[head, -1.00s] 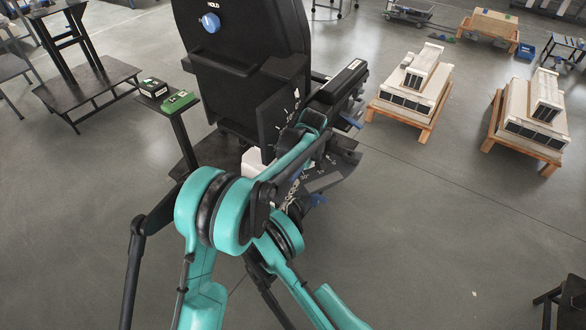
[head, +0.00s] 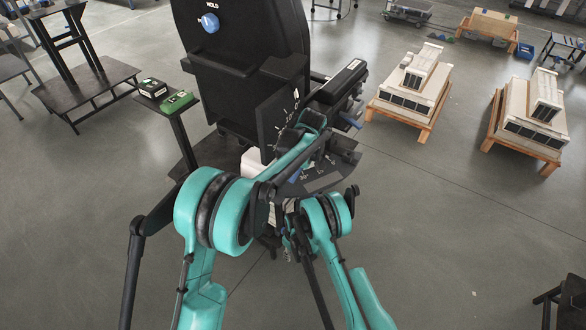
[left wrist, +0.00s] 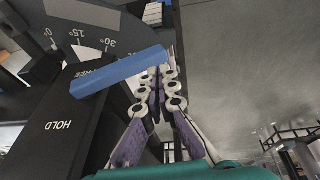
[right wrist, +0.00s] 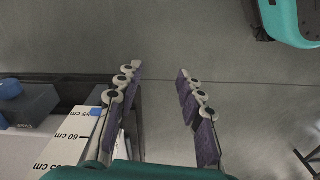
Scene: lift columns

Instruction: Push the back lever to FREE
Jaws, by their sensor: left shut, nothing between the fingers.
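In the left wrist view a blue lever (left wrist: 120,72) lies across a black housing. It covers part of the FREE label (left wrist: 92,76), and the HOLD label (left wrist: 58,126) is below it. I cannot tell whether this is the back lever. My left gripper (left wrist: 160,74) is shut, with its tips at the lever's right part; whether they touch it I cannot tell. In the head view my arms hide much of this area. My right gripper (right wrist: 157,75) is open and empty in the right wrist view, above the floor.
A black seat-like back (head: 235,75) stands ahead, with a blue knob (head: 210,22) marked HOLD. An angle dial (left wrist: 100,38) is behind the lever. A white centimetre scale (right wrist: 75,135) is left of my right gripper. A small stand (head: 180,130) is on the left.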

